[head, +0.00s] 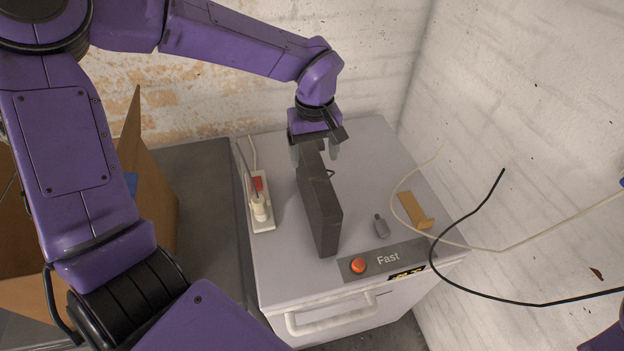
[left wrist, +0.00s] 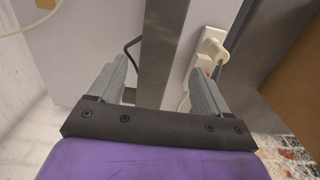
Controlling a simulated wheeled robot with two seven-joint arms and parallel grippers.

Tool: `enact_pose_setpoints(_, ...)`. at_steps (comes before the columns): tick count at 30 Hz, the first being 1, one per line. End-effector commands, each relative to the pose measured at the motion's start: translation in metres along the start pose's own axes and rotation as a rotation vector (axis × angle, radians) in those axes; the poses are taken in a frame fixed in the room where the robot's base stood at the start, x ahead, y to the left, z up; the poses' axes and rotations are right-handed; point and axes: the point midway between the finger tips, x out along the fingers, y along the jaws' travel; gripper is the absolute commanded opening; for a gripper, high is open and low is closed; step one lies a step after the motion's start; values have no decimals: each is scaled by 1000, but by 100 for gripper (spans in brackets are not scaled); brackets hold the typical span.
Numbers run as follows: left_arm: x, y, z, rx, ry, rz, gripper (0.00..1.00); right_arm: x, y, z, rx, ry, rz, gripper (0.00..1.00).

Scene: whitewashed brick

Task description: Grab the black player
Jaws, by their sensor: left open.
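The black player (head: 322,205) is a dark, narrow box standing on edge on top of the white cabinet (head: 285,265). My left gripper (head: 317,153) is at the player's far end, pointing down, with its jaws open. In the left wrist view the player (left wrist: 162,45) runs between the two spread fingers of the left gripper (left wrist: 158,72), with a gap visible on each side. A short black cable shows beside the player. My right gripper is not in view.
A power strip (head: 262,215) with a plug lies left of the player. A small grey object (head: 380,226), a tan piece (head: 414,211) and a red button (head: 358,265) are to the right and front. Loose cables hang at right; a cardboard box (head: 150,200) stands left.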

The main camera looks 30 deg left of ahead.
Motion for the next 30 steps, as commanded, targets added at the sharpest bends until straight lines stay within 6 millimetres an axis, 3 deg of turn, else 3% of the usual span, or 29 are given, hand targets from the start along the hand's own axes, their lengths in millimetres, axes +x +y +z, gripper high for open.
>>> enact_pose_setpoints(13,67,-2,-2,2,1,-2,78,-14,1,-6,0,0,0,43)
enact_pose_setpoints(21,72,-2,-3,0,2,3,78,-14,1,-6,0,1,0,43)
enact_pose_setpoints(28,72,-2,-3,0,2,3,3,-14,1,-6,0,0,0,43)
enact_pose_setpoints(30,72,-2,-3,-1,2,3,0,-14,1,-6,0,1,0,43)
